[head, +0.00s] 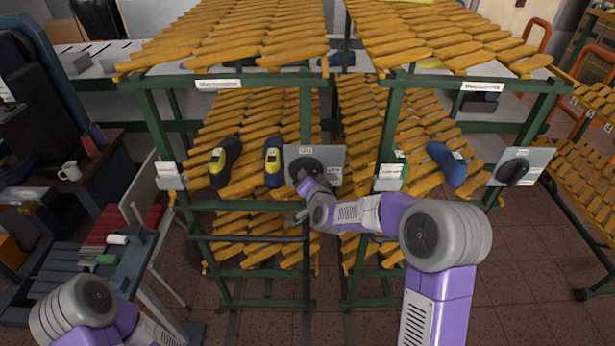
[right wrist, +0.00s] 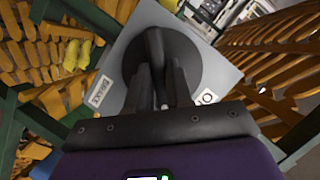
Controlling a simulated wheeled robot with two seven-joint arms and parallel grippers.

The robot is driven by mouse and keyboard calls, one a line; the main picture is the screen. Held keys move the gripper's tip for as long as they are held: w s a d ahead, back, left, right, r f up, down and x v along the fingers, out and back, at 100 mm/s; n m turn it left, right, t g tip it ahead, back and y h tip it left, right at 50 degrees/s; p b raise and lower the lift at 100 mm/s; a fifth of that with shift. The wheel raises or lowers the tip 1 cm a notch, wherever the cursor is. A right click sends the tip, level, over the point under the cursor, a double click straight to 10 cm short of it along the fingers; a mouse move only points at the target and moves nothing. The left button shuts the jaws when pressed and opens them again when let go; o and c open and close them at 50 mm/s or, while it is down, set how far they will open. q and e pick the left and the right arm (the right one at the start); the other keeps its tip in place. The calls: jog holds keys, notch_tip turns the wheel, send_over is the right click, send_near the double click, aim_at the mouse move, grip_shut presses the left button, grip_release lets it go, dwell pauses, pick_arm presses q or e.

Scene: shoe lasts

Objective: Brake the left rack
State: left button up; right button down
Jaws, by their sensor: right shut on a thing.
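The left rack (head: 155,120) is a green frame with slanted shelves of orange shoe lasts. A grey panel (head: 331,157) with small white labels is fixed on its front right post. A round black knob (head: 300,165) sits on that panel. My right gripper (head: 302,190) reaches it from below right. In the right wrist view the fingers (right wrist: 165,88) are shut on the upright grip bar of the black knob (right wrist: 155,45), in front of the grey panel (right wrist: 112,72). My left gripper is out of view; only part of my left arm shows at bottom left.
A second green rack (head: 391,115) stands close on the right, with its own panel and black knob (head: 513,172). Dark-and-yellow lasts (head: 225,162) and a blue last (head: 446,163) lie on the shelves. A blue-grey table (head: 90,275) stands at lower left.

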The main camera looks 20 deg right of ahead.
jog(key=shift+w+a+r+n+g+h+p, duration=0.15)
jog(key=shift+n+g+h+p, duration=0.15)
jog(key=shift+n+h+p, duration=0.9)
jog(key=shift+d+r+n+g+h+p, duration=0.25)
jog(key=shift+n+p, duration=0.55)
jog(key=shift+p, duration=1.1)
jog(key=shift+w+a+r+n+g+h+p, duration=0.1)
jog(key=shift+a+n+g+h+p, duration=0.25)
jog(key=shift+n+p, duration=0.95)
jog(key=shift+d+f+m, duration=0.1)
jog(key=shift+d+m, duration=0.05)
jog(key=shift+m, duration=0.15)
jog(key=c, duration=1.3)
grip_release()
jog(key=shift+c, duration=0.2)
jog(key=shift+o, duration=1.6)
jog(key=shift+f, duration=0.2)
jog(key=v, duration=0.7)
jog(key=shift+s, duration=0.3)
